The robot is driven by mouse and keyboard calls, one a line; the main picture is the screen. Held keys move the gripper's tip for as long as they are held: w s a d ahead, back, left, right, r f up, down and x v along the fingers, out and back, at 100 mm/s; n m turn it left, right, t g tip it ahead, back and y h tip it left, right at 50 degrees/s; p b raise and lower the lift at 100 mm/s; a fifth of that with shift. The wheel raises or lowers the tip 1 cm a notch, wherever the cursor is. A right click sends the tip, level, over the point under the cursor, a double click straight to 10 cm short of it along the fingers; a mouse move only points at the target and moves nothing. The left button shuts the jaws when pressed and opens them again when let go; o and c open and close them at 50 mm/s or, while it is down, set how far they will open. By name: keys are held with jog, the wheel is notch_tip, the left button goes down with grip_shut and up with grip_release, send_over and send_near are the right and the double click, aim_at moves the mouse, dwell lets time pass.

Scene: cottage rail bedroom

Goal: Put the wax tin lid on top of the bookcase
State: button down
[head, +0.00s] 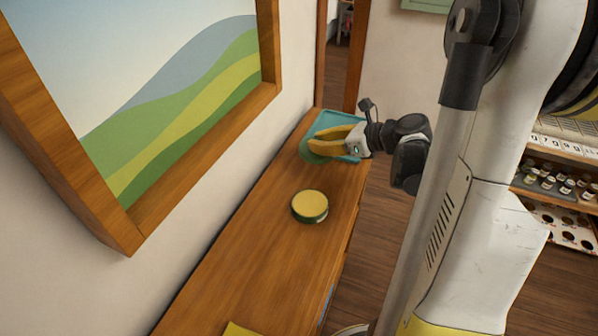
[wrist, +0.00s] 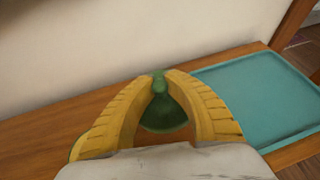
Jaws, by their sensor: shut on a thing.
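My gripper (head: 313,143) is over the far end of a long wooden top (head: 265,240), which looks like the bookcase top. Its yellow fingers are shut on a green round piece (head: 306,154), which looks like the wax tin lid. In the wrist view the green lid (wrist: 162,116) sits between the fingertips (wrist: 160,84), with its sides partly hidden by them. I cannot tell whether the lid touches the wood. A round tin (head: 310,205) with a yellow top and green side stands on the wood, nearer than the gripper.
A teal tray (head: 343,122) lies at the far end of the wood, right beside the lid; in the wrist view the tray (wrist: 262,97) is to the right. A framed landscape picture (head: 150,95) hangs on the left wall. The wood nearer than the tin is mostly clear.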

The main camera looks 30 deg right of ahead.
aim_at(303, 146)
jog(key=w+a+f, duration=0.1)
jog(key=w+a+f+b, duration=0.1)
jog(key=a, duration=0.1)
jog(key=shift+f, duration=0.35)
notch_tip(303, 146, down, 4)
jog(key=shift+w+r+b, duration=0.1)
jog(key=shift+b, duration=0.9)
jog(key=shift+r, duration=0.1)
jog(key=c, duration=1.4)
grip_release()
